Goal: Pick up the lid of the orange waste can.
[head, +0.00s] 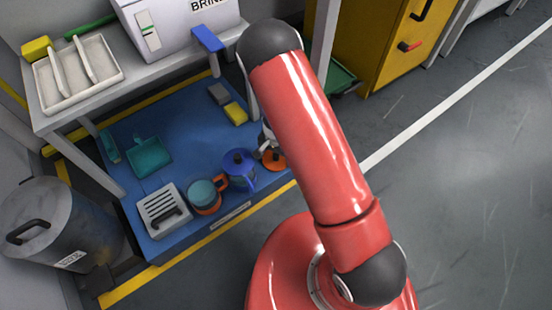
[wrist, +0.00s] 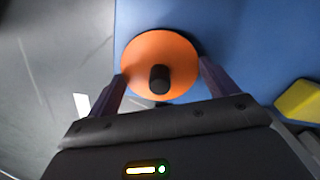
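An orange round lid (wrist: 145,50) with a black knob (wrist: 160,79) fills the upper middle of the wrist view. In the head view the orange lid (head: 275,160) is partly hidden by my red arm, at the right end of the blue mat. I cannot tell what is under it. My gripper (wrist: 162,72) is open above it, with one finger on each side of the knob and clear gaps between. In the head view my gripper (head: 264,142) is mostly hidden behind the arm.
Beside the lid stand a blue lidded pot (head: 240,172) and an orange-and-teal container (head: 205,196) on the blue mat (head: 190,130). A yellow block (head: 236,113) lies behind. A white table (head: 110,105) stands over the mat's back. Grey floor is free at right.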

